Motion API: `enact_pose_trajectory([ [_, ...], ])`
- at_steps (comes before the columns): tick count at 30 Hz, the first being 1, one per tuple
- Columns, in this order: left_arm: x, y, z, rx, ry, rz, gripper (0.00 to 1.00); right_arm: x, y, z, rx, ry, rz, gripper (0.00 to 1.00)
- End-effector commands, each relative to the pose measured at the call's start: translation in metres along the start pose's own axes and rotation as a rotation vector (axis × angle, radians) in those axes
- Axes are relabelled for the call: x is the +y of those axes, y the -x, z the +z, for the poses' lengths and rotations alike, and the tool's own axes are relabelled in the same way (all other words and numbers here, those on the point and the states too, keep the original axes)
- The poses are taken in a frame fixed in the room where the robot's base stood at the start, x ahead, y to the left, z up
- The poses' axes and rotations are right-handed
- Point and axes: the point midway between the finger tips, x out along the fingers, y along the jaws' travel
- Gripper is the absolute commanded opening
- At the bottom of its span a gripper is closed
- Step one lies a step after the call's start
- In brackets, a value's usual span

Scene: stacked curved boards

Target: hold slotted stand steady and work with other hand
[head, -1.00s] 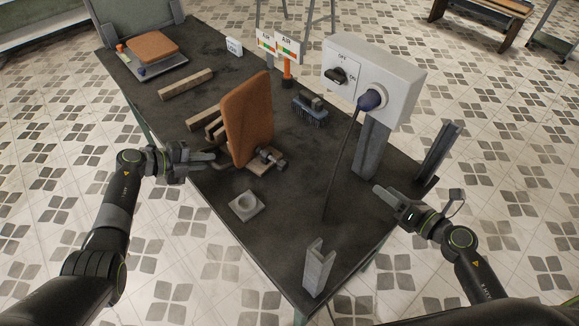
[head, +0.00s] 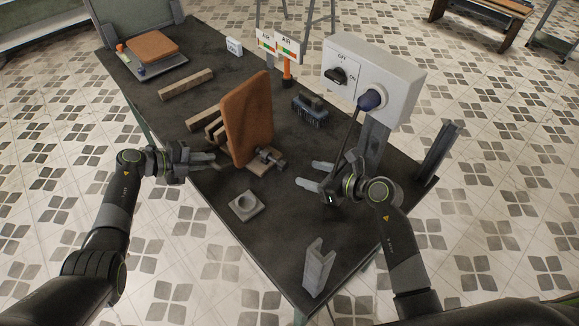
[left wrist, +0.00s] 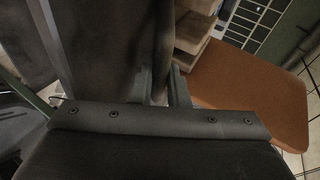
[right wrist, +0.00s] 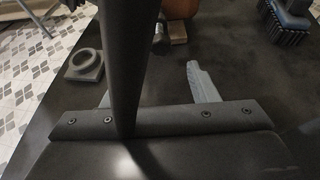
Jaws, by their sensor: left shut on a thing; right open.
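The board also shows in the left wrist view (left wrist: 250,90), and part of the stand in the right wrist view (right wrist: 177,30). My left gripper (head: 206,162) is left of the board, low at the table edge, shut with a gap between its fingers. What they grip on the stand's side is dark and hard to make out. My right gripper (head: 314,174) is open and empty, right of the stand, its fingers pointing toward it.
A dark cable (head: 350,132) hangs from the plug on the switch box (head: 400,75) and crosses close to my right gripper. A ring block (head: 246,205) and grey bracket (head: 317,268) stand in front. A brush (head: 310,110) lies behind; wooden bars (head: 186,84) lie farther back.

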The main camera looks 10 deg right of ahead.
Motion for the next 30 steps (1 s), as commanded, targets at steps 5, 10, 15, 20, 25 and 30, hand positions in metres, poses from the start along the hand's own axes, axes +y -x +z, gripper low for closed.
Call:
enact_pose_trajectory([
  [5, 0.002, -0.001, -0.001, 0.001, 0.002, 0.002, 0.00, 0.001, -0.036, 0.001, -0.001, -0.003, 0.003, 0.53],
  [10, 0.002, 0.000, -0.001, 0.001, 0.002, 0.002, 0.00, 0.001, -0.063, 0.001, 0.000, -0.002, 0.003, 0.53],
  [15, 0.002, 0.000, 0.000, 0.000, 0.002, 0.002, 0.00, 0.000, -0.078, 0.000, 0.000, -0.001, 0.001, 0.53],
  [20, 0.002, 0.000, 0.000, 0.000, 0.002, 0.002, 0.00, 0.000, -0.084, 0.000, 0.000, -0.001, 0.000, 0.53],
  [25, 0.002, 0.000, 0.000, 0.000, 0.002, 0.002, 0.00, 0.000, -0.084, 0.000, 0.000, -0.001, 0.000, 0.53],
  [30, 0.002, 0.000, 0.000, 0.000, 0.002, 0.002, 0.00, 0.000, -0.084, 0.000, 0.000, -0.001, 0.000, 0.43],
])
